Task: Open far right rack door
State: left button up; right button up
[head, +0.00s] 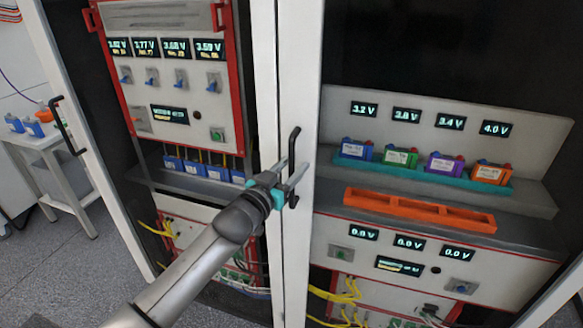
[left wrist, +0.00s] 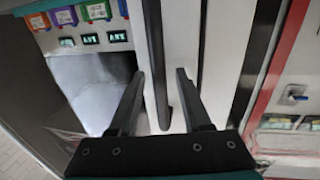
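The right rack's door has a white frame (head: 300,85) with a long black vertical handle (head: 294,143) on it. The frame stands upright beside the neighbouring rack's white edge, and the door looks closed. My left gripper (head: 290,180) reaches in from the lower left and is at the handle's lower half. In the left wrist view, the black handle (left wrist: 156,60) runs between the two fingers (left wrist: 160,75), with a visible gap on each side. The gripper is open around the handle, not clamped on it. My right gripper is not in view.
The right rack holds colored battery packs on a teal tray (head: 405,172), an empty orange tray (head: 420,211) and voltage displays. The left rack has a red-framed panel (head: 170,75). Another black handle (head: 66,127) is at far left, near a white table (head: 45,140).

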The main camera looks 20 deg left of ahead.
pick_arm(q)
grip_shut()
dwell(1.2)
